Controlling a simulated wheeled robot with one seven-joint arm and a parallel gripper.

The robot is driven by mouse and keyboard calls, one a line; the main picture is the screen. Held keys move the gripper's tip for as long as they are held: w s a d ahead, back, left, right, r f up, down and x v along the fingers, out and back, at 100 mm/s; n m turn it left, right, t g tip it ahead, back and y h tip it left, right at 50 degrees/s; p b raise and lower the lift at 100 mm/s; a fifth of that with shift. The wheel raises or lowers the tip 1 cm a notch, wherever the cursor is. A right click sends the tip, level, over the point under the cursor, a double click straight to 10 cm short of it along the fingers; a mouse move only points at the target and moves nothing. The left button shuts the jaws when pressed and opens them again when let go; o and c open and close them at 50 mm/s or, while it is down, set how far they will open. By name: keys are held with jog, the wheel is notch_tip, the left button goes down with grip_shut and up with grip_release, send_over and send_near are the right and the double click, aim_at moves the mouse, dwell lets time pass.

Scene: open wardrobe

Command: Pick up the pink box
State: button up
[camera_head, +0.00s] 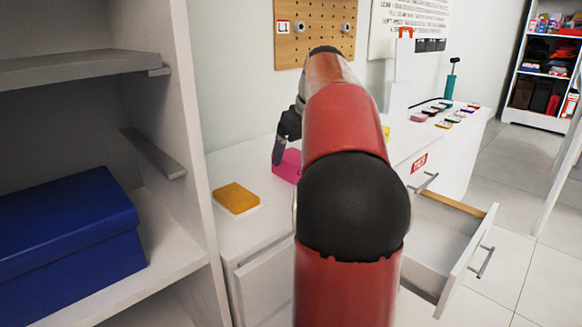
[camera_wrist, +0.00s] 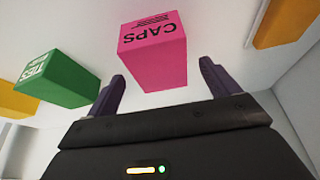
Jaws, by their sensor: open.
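The pink box (camera_wrist: 152,52) has dark "CAPS" lettering and sits on the white cabinet top. In the wrist view it lies ahead of my gripper (camera_wrist: 160,85), roughly between the lines of the two dark fingers. The fingers are apart and nothing is between their tips. In the head view the pink box (camera_head: 288,166) shows partly behind my red arm. My gripper (camera_head: 278,160) points down beside the box's left part there, and its exact distance from the box is hard to tell.
A green box (camera_wrist: 58,78) stands left of the pink box. An orange box (camera_wrist: 282,22) is on the right; it appears as the orange box (camera_head: 237,197) in the head view. A drawer (camera_head: 440,240) is open. A blue box (camera_head: 65,235) sits on the left shelf.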

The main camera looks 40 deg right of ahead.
aim_at(294, 156)
jog(key=x, duration=0.3)
jog(key=shift+f, duration=0.3)
jog(key=c, duration=1.1)
jog(key=shift+r, duration=0.15)
